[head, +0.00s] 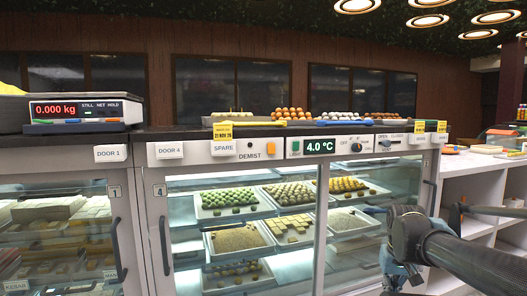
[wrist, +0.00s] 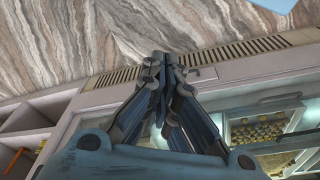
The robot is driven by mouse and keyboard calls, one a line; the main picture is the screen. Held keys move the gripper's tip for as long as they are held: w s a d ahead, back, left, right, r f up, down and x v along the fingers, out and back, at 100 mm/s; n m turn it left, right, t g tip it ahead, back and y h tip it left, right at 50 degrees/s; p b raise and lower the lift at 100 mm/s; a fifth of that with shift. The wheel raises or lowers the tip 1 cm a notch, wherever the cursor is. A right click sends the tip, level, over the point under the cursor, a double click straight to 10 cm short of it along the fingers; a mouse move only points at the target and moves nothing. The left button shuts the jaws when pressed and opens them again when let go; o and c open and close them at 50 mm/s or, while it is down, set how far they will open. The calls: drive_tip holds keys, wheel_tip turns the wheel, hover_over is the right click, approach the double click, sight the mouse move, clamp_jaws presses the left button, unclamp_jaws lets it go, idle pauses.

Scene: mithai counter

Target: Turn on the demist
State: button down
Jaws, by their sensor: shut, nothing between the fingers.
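The "DEMIST" label (head: 257,154) is on the white control strip above the glass doors in the head view. A small orange button (head: 271,147) is just right of it; its on or off state cannot be told. My gripper (head: 393,285) is low at the right, in front of the cabinet, well right of and below the label. Its fingertips are hard to make out there. In the wrist view my gripper (wrist: 164,62) is shut and empty, its fingers together. No demist control shows in the wrist view.
The strip also carries a "SPARE" label (head: 223,148), a 4.0 °C display (head: 320,146) and a knob (head: 356,147). Yellow and blue tongs lie above it. A scale (head: 85,108) stands at the left. Door handles (head: 165,245) stick out. A vent grille (wrist: 115,75) shows in the wrist view.

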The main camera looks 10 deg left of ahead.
drive_tip(key=w+a+r+n, duration=0.4)
drive_tip(key=a+r, duration=0.1)
drive_tip(key=r, duration=0.4)
drive_tip(key=w+a+r+n, duration=0.3)
drive_tip(key=a+r+n, duration=0.2)
drive_tip(key=r, duration=0.5)
drive_tip(key=w+a+r+n, duration=0.4)
drive_tip(key=a+r, duration=0.2)
drive_tip(key=r, duration=0.3)
drive_tip(key=s+a+r+n+y, duration=0.2)
drive_tip(key=a+r+n, duration=0.9)
drive_tip(key=a+r, duration=0.7)
wheel_tip(320, 180, up, 2)
drive_tip(key=shift+s+a+r+t, duration=0.1)
drive_tip(key=shift+s+a+t, duration=0.2)
drive_tip(key=shift+t, duration=0.1)
